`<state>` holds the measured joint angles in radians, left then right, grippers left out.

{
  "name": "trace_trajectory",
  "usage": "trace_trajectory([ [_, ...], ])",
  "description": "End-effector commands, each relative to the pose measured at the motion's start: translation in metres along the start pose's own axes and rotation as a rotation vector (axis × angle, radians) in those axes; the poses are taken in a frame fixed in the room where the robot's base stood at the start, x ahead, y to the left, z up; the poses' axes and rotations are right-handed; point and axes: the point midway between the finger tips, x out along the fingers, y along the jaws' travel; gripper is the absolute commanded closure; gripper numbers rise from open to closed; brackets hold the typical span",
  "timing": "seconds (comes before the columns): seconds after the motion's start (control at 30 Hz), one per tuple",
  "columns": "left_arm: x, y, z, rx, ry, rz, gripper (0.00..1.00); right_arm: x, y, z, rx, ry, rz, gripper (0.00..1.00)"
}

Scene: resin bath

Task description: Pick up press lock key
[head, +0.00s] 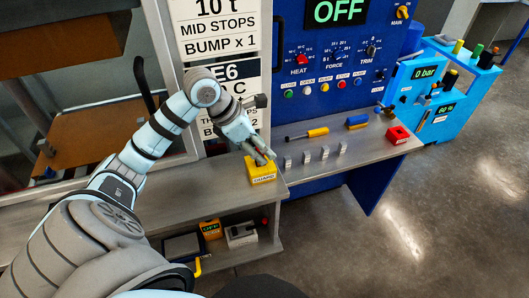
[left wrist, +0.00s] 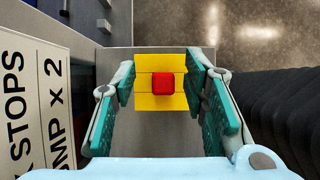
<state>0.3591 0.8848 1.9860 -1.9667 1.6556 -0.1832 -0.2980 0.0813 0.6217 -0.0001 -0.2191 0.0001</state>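A yellow block (head: 262,174) with a small label sits near the right end of the grey bench. In the left wrist view the yellow block (left wrist: 146,98) has a red square piece (left wrist: 162,85) at its centre, which may be the top of the press lock key; I cannot tell for sure. My left gripper (head: 263,157) is right over the block and hides part of its top. In the left wrist view its teal fingers (left wrist: 161,78) stand apart on either side of the block, with nothing clearly gripped. My right gripper is not in view.
A red box (head: 398,134), a yellow-handled tool (head: 317,132) and several small metal blocks (head: 306,156) are on the shelf to the right. A blue control panel (head: 290,100) rises behind. The bench left of the yellow block is clear.

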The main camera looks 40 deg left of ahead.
Motion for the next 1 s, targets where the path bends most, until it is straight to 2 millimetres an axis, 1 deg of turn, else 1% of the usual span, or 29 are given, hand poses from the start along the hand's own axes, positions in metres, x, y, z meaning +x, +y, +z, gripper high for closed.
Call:
trace_trajectory([
  [0.03, 0.008, 0.000, -0.003, -0.001, 0.000, 0.000, 0.60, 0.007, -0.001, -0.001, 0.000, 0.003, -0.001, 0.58],
  [0.23, 0.006, 0.000, -0.003, -0.003, 0.000, 0.003, 0.60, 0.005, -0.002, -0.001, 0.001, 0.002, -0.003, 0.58],
  [0.4, 0.006, -0.001, -0.003, -0.002, 0.000, 0.002, 0.87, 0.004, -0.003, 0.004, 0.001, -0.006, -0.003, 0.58],
  [0.47, 0.006, -0.001, -0.003, -0.002, 0.000, 0.002, 0.97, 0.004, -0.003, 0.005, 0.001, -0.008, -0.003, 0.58],
  [0.5, 0.006, -0.001, -0.003, -0.002, 0.000, 0.002, 1.00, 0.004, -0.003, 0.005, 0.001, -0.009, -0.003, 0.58],
  [0.83, 0.004, 0.000, -0.001, -0.001, -0.001, 0.001, 1.00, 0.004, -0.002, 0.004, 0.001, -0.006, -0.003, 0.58],
  [0.93, -0.003, 0.000, 0.004, 0.001, -0.003, 0.001, 1.00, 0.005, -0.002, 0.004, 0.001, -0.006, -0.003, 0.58],
  [1.0, -0.012, 0.000, 0.009, 0.002, -0.004, 0.003, 1.00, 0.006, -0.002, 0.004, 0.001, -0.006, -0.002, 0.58],
])
